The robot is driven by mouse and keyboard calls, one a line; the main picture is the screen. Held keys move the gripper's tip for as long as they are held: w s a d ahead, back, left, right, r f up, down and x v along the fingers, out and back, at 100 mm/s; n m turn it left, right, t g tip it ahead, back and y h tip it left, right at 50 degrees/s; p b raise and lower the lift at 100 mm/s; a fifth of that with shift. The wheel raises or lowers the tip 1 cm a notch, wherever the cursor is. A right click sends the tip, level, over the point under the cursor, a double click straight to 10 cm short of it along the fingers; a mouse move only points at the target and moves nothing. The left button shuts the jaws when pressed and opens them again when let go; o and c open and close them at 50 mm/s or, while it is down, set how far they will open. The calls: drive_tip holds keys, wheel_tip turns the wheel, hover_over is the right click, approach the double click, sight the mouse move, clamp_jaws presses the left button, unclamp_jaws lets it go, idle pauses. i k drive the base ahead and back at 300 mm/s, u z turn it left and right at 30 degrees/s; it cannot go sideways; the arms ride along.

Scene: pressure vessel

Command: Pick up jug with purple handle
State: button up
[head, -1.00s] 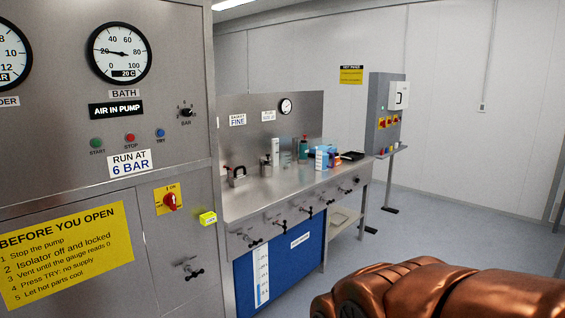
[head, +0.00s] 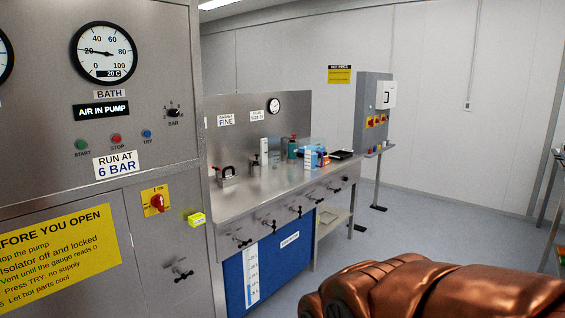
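I cannot make out a jug with a purple handle in the head view. Small items stand on the steel bench (head: 262,187), including a metal vessel with a dark red handle (head: 228,175), a green bottle with a red top (head: 292,148) and blue-and-white items (head: 313,156). They are too small to tell in detail. My copper-coloured arm fills the lower right corner. My gripper is not in view.
A steel control panel (head: 180,120) with a gauge, buttons and a red switch (head: 157,202) stands close on the left. A grey cabinet on a stand (head: 373,110) is beyond the bench. Open floor (head: 440,215) lies to the right. A rack edge shows at far right.

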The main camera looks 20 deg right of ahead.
sight(311, 153)
drive_tip(key=z, duration=1.5)
drive_tip(key=i, duration=5.5)
drive_tip(key=u, duration=3.4)
